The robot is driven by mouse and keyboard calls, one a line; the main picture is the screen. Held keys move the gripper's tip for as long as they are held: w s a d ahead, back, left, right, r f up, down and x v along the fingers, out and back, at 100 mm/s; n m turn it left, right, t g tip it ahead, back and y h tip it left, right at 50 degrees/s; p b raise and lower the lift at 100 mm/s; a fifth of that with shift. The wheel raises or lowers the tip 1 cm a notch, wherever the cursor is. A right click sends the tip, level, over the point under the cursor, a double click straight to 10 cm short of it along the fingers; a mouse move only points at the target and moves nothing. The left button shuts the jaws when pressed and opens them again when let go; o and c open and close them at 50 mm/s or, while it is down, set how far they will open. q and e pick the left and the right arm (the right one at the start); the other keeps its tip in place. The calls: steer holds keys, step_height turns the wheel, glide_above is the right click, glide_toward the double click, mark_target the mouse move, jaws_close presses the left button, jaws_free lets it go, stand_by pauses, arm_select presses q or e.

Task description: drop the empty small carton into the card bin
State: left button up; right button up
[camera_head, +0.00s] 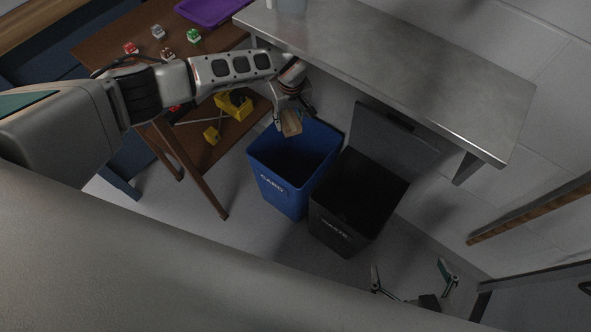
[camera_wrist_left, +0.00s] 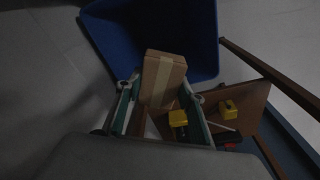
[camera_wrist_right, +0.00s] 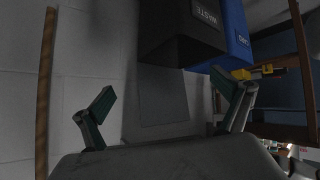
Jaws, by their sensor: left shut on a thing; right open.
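The small carton (camera_wrist_left: 163,80) is a brown box with a tape strip, held between the fingers of my left gripper (camera_wrist_left: 160,105) in the left wrist view. In the head view the carton (camera_head: 291,123) shows at the upper left rim of the blue card bin (camera_head: 283,192), with my left gripper (camera_head: 291,112) shut on it. The bin's opening lies below and beside the carton. The bin looks empty, though its inside is dark. My right gripper (camera_head: 412,290) is open and empty, low at the right; its spread fingers also show in the right wrist view (camera_wrist_right: 165,115).
A grey metal bench (camera_head: 400,75) overhangs behind the bins. A brown wooden table (camera_head: 125,30) with small coloured blocks and a purple tray (camera_head: 210,10) stands at left; yellow items (camera_head: 234,104) lie on its lower shelf.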

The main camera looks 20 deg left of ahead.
arm_select(q)
steer(key=f+b, duration=0.1)
steer(key=f, duration=0.3)
steer(key=shift+s, duration=0.2)
steer(key=shift+w+f+b, duration=0.15)
steer(key=shift+f+b, duration=0.35)
arm_select(e)
steer(key=shift+w+a+r, duration=0.2)
steer(key=shift+w+a, duration=0.05)
steer(key=shift+w, duration=0.3)
arm_select(q)
steer(key=shift+r, duration=0.1)
arm_select(e)
steer(key=shift+r, duration=0.15)
arm_select(q)
steer(key=o, duration=0.9)
arm_select(e)
steer(key=shift+f, duration=0.2)
